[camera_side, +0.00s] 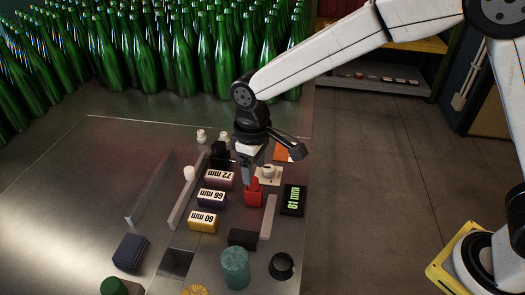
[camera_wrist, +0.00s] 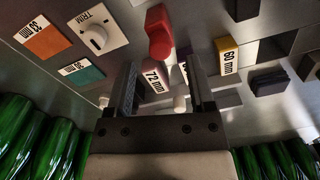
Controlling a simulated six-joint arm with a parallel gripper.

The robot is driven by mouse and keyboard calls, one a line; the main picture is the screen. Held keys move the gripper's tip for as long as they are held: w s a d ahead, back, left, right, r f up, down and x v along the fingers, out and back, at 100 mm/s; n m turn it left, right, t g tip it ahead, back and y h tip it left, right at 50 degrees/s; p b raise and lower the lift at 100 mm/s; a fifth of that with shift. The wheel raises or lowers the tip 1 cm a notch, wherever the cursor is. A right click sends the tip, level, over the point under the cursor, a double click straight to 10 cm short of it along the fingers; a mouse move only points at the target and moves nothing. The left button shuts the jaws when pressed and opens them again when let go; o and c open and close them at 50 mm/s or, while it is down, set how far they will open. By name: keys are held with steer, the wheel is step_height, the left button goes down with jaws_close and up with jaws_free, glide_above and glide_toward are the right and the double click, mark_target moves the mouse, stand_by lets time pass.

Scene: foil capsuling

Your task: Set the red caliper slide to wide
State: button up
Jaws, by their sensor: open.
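The red caliper slide (camera_side: 253,192) is a small red block with a raised knob, on the metal table beside a grey rail (camera_side: 268,217). In the wrist view the red slide (camera_wrist: 158,35) lies just ahead of the fingertips, lined up with the gap between them. My gripper (camera_side: 247,172) points down right over the slide, and its tips overlap the knob in the side view. In the wrist view my gripper (camera_wrist: 162,75) has its fingers apart with nothing held. I cannot tell how far down around the knob the fingers reach. A black display (camera_side: 293,200) reads 81 mm in green.
Blocks marked 72 mm (camera_side: 220,179), 66 mm (camera_side: 212,198) and 60 mm (camera_side: 203,221) stand left of the slide. A white TRIM knob (camera_wrist: 98,38) sits nearby, beside an orange card (camera_wrist: 42,42) and a teal card (camera_wrist: 82,72). Green bottles (camera_side: 160,50) crowd the back.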

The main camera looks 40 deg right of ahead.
mark_target(259, 187)
steer(key=shift+r, duration=1.9)
steer(key=s+d+f+m+t, duration=0.1)
steer(key=s+d+f+m, duration=0.2)
steer(key=s+d, duration=0.4)
steer(key=s+d+f+m+t, duration=0.1)
steer(key=s+d+f+m, duration=0.2)
steer(key=s+d, duration=0.4)
steer(key=d, duration=0.7)
steer(key=shift+t, duration=0.3)
